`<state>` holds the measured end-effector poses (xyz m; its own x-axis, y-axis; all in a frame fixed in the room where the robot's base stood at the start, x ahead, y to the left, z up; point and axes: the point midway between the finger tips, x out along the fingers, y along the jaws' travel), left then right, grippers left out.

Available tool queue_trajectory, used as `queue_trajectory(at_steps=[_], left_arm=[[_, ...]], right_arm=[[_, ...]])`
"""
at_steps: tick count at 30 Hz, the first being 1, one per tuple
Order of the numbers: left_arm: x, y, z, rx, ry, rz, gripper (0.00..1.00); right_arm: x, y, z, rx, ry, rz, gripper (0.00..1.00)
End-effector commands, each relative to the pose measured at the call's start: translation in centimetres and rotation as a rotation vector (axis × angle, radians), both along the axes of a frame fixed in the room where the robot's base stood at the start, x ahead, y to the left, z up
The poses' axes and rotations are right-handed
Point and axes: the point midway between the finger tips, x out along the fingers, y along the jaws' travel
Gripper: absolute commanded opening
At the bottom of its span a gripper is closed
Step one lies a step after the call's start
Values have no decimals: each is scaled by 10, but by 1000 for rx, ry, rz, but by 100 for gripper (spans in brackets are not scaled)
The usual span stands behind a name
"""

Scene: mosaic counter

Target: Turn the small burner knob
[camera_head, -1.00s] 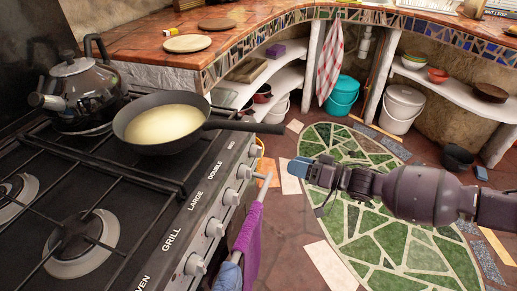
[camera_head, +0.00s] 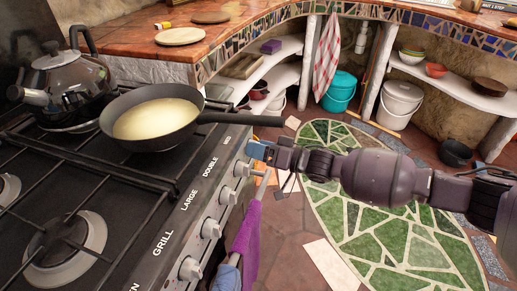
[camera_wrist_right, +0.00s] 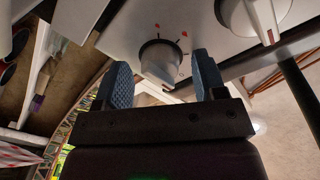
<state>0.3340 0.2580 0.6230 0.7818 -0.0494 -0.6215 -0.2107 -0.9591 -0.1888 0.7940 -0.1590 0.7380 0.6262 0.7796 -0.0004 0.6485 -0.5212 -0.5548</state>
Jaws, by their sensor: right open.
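The stove's front panel carries a row of white knobs (camera_head: 242,169) with printed labels beside them. The small burner's label is not readable in the head view. My right gripper (camera_head: 255,149) is at the far end of this row, where it covers the end knob. In the right wrist view, my right gripper (camera_wrist_right: 160,75) is open, with its two blue fingers on either side of a white knob (camera_wrist_right: 158,60). Gaps show between the knob and both fingers. A second knob (camera_wrist_right: 255,18) is at the upper right. My left gripper is not in view.
A pan (camera_head: 150,118) of pale liquid stands on the stove, its handle extending above my right gripper. A kettle (camera_head: 70,85) stands behind it. A purple towel (camera_head: 245,235) hangs in front of the stove. The tiled floor (camera_head: 390,225) is open on the right.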

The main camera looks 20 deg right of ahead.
Motion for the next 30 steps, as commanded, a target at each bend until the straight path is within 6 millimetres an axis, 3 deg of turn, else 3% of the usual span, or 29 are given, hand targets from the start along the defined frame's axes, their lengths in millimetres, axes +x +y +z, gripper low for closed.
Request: queue_trajectory(at_steps=[8, 15, 18, 30], left_arm=[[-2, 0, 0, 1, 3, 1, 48], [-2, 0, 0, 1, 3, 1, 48], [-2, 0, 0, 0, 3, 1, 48], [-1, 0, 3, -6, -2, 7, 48]], right_arm=[[1, 1, 1, -1, -1, 0, 63], [0, 0, 1, -1, -1, 0, 26], [0, 0, 0, -1, -1, 0, 15], [0, 0, 2, -53, -80, -1, 15]])
